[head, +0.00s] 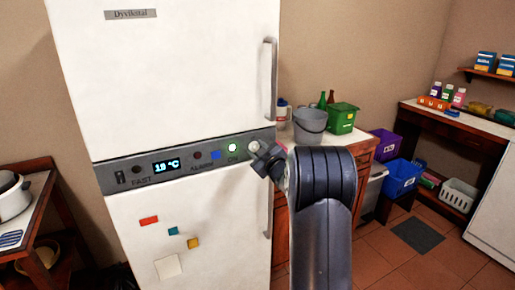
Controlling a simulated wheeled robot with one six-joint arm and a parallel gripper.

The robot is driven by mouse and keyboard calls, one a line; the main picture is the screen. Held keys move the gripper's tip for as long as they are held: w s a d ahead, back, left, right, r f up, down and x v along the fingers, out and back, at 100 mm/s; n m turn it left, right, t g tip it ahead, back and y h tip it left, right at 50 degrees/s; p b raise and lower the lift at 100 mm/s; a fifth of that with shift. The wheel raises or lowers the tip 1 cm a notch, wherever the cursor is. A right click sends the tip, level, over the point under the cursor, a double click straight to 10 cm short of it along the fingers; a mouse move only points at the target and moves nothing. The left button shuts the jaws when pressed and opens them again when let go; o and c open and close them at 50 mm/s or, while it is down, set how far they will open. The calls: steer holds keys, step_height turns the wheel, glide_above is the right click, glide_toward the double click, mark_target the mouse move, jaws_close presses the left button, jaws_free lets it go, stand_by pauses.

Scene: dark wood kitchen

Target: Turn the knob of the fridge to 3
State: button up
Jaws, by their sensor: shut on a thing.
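The white fridge (185,65) stands at the left centre, with a dark control panel (128,167) across it between the upper and lower doors. The panel has a lit display (166,166), small buttons and a glowing green-white round light (232,148). My gripper (257,150) is at the right end of this panel, just right of the round light. It is shut on the knob there, which it mostly hides. The knob's markings and setting cannot be read.
Two vertical door handles (269,80) run along the fridge's right edge, close to my arm. A cabinet behind my arm bears a grey bucket (309,127) and a green box (342,119). Red tile floor (430,262) is open at the right. A side table stands left.

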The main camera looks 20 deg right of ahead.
steer(key=shift+m, duration=0.5)
steer(key=o, duration=0.9)
steer(key=shift+o, duration=0.2)
steer(key=s+b, duration=0.2)
steer(key=s, duration=0.8)
steer(key=shift+s+d, duration=0.2)
steer(key=shift+s, duration=0.2)
